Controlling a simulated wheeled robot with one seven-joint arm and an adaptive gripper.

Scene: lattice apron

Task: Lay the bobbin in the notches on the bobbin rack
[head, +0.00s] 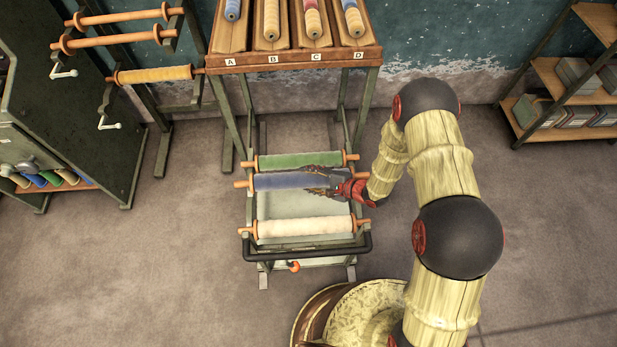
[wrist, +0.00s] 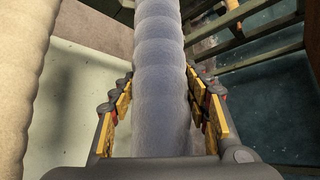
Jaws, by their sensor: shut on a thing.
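A blue bobbin (head: 290,181) with orange ends lies crosswise over the wheeled cart (head: 248,240), between a green bobbin (head: 295,160) and a cream bobbin (head: 304,227). My gripper (head: 318,182) reaches in from the right and is shut on the blue bobbin near its right half. In the wrist view the blue bobbin (wrist: 163,70) runs between the two fingers. I cannot tell whether it rests on the cart or hangs just above it. A stand at the upper left, seemingly the bobbin rack (head: 176,45), carries two bare orange rods and a tan bobbin (head: 155,75).
A bench (head: 290,60) with lettered slots A to D, holding spools, stands behind the cart. A dark cabinet (head: 95,130) with cranks is at the left. Shelves (head: 560,85) stand at the right. Floor is clear to the left of the cart.

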